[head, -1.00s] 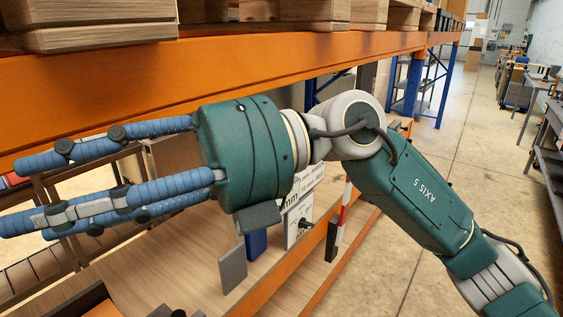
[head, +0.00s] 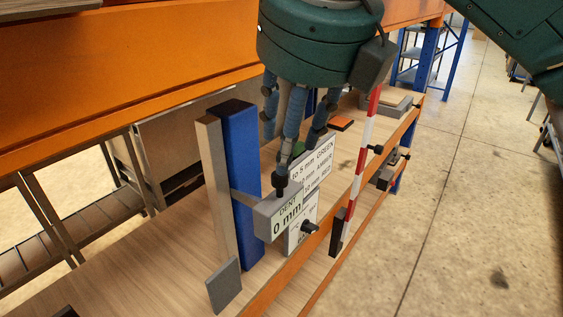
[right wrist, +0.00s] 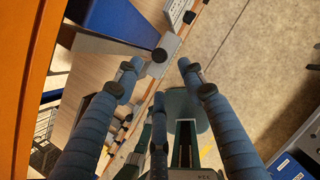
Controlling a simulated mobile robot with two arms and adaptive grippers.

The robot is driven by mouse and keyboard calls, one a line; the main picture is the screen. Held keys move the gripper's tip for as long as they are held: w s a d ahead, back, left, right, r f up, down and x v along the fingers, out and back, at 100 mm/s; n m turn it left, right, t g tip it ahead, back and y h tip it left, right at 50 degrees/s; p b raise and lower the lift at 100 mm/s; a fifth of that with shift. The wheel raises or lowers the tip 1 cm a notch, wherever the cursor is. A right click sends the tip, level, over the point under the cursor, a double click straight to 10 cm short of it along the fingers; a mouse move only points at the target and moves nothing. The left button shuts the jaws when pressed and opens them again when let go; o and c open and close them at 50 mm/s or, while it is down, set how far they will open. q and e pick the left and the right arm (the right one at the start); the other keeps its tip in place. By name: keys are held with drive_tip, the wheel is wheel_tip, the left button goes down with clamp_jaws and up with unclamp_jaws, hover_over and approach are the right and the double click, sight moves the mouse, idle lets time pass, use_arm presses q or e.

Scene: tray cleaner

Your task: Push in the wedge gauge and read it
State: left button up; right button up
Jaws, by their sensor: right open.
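The wedge gauge (head: 278,215) is a grey box with a label reading "DENT 0 mm" and a black knob (head: 280,182) on top. It sits against a blue upright (head: 240,170) with a pale wooden post beside it. My right gripper (head: 291,135) points down over the gauge with its blue fingers spread and empty. One finger hangs close to the knob; I cannot tell whether it touches. In the right wrist view, the gauge (right wrist: 152,68) and its round knob (right wrist: 159,55) lie beyond and between the open fingertips (right wrist: 158,85). My left gripper is not in view.
A white sign (head: 314,168) listing GREEN, AMBER and RED limits stands behind the gauge. A red-and-white striped pole (head: 363,150) rises to the right. A grey plate (head: 223,286) stands in front. An orange beam (head: 120,70) crosses above; the aisle floor at right is clear.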

drive_tip(key=x, duration=0.5)
drive_tip(key=shift+w+f+p, duration=0.15)
drive_tip(key=shift+p, duration=0.15)
drive_tip(key=x, duration=0.2)
drive_tip(key=shift+w+f, duration=0.1)
drive_tip(key=shift+f, duration=0.2)
drive_tip(key=shift+c, duration=0.5)
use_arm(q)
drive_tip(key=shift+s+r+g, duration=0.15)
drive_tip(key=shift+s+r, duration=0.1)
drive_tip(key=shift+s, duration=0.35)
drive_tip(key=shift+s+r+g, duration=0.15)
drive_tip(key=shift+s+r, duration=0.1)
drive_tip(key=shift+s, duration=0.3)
use_arm(e)
drive_tip(key=shift+a, duration=0.1)
clamp_jaws()
